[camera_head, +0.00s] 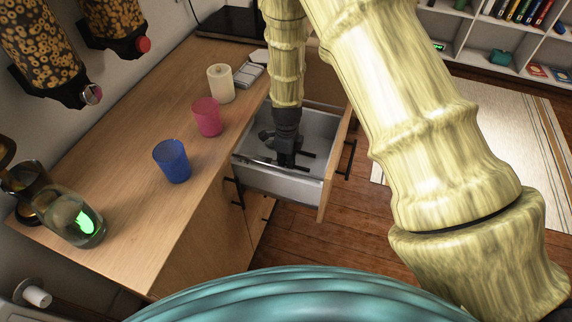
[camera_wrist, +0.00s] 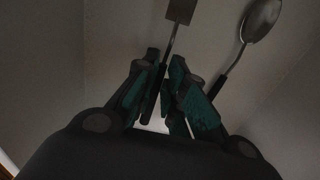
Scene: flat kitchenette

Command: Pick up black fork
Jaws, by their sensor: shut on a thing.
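My gripper (camera_head: 286,158) reaches down into the open drawer (camera_head: 320,124). In the wrist view its teal-padded fingers (camera_wrist: 164,62) are closed on the dark handle of a utensil, taken as the black fork (camera_wrist: 174,33). Its flat metal head points up past the fingertips and is cut by the top edge; tines cannot be made out. A metal spoon (camera_wrist: 262,18) with a dark handle lies just right of the fingers, apart from the fork. In the head view the gripper hides most of the utensils.
The drawer walls stand close around my gripper. On the wooden counter (camera_head: 130,110) are a blue cup (camera_head: 171,162), a pink cup (camera_head: 207,117), a cream candle (camera_head: 220,84) and a glass jar (camera_head: 75,222). Open floor (camera_head: 300,235) lies in front of the drawer.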

